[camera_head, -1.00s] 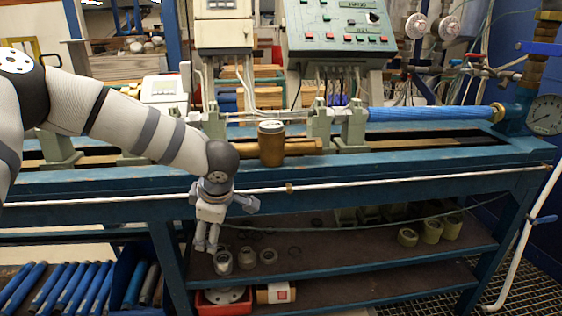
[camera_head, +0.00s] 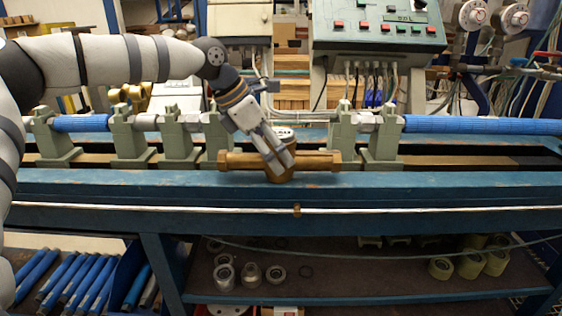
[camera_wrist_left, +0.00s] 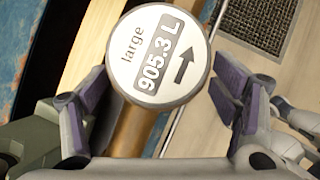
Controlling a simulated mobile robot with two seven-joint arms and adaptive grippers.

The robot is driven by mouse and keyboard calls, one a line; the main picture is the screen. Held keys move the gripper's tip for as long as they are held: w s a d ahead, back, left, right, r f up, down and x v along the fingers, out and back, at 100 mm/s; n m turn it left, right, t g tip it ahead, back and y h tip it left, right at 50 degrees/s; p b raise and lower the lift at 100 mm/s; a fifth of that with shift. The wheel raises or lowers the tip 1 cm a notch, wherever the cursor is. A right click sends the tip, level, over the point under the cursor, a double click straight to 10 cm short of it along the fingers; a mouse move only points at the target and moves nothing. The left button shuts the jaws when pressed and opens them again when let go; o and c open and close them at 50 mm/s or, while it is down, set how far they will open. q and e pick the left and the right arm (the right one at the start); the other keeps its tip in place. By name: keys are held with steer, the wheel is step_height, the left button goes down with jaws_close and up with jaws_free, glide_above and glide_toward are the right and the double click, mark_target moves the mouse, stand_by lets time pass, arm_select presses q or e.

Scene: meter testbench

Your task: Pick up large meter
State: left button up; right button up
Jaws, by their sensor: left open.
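The large meter (camera_head: 310,162) is a brass-coloured body with a pipe running left and right, set on the blue bench between green clamp blocks. In the left wrist view its round silver face (camera_wrist_left: 158,55) reads "large" and "905.3 L" with an arrow. My left gripper (camera_head: 276,160) reaches down in front of the meter and hides part of its middle. In the left wrist view the open fingers (camera_wrist_left: 160,95) stand on either side of the meter's round head, with visible space on the right side. My right gripper is not in view.
Green clamp blocks (camera_head: 180,140) stand left of the meter and more (camera_head: 385,142) stand to its right. A control box (camera_head: 375,28) with buttons stands behind. Round fittings (camera_head: 250,275) lie on the lower shelf. The bench's front rail (camera_head: 450,187) is clear.

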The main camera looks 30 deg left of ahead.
mark_target(279, 160)
arm_select(q)
steer(key=x, duration=0.3)
steer(key=shift+w+f, duration=0.1)
jaws_close()
steer(key=shift+r, duration=0.25)
